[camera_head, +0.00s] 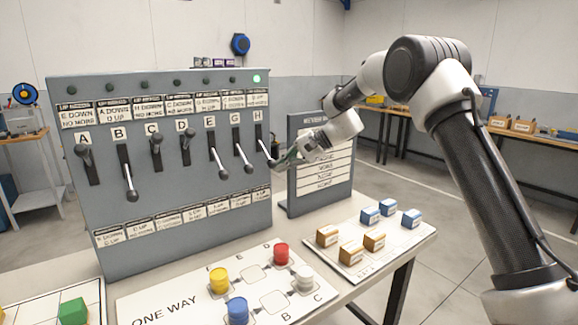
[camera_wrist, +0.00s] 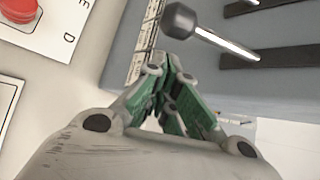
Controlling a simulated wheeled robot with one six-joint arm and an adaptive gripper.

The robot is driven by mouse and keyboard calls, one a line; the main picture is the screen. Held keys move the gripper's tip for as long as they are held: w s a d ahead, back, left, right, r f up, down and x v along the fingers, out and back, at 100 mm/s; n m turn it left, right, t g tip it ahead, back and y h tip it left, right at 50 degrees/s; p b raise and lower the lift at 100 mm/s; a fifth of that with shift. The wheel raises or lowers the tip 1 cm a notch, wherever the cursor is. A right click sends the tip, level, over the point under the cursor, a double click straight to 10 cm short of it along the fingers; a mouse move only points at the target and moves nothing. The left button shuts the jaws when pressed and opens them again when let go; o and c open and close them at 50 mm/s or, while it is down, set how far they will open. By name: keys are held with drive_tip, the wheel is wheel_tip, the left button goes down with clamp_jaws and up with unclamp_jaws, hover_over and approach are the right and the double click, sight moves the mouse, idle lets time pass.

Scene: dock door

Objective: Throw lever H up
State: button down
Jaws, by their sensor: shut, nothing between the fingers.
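Lever H (camera_head: 265,150) is at the right end of the grey panel (camera_head: 150,230). Its handle slants down and outward from its slot, and its dark knob is low, close to my gripper (camera_head: 279,161). In the wrist view, a lever knob (camera_wrist: 180,20), which looks like H's, sits just above my fingertips (camera_wrist: 165,60). A bright rod runs from it to a dark slot. My gripper is shut and empty, with green finger pads. The knob looks beside the fingertips; I cannot tell whether they touch.
Lever G (camera_head: 243,155) is down, close left of H. A green lamp (camera_head: 257,78) is lit above H. A notice board (camera_head: 325,170) stands right behind my gripper. Below are a board with coloured pegs (camera_head: 160,312) and a tray of blocks (camera_head: 410,240).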

drive_tip(key=shift+s+a+r, duration=0.1)
drive_tip(key=shift+s+r, duration=0.25)
drive_tip(key=shift+s, duration=0.2)
drive_tip(key=shift+s+r+g, duration=0.25)
drive_tip(key=shift+r+g, duration=0.05)
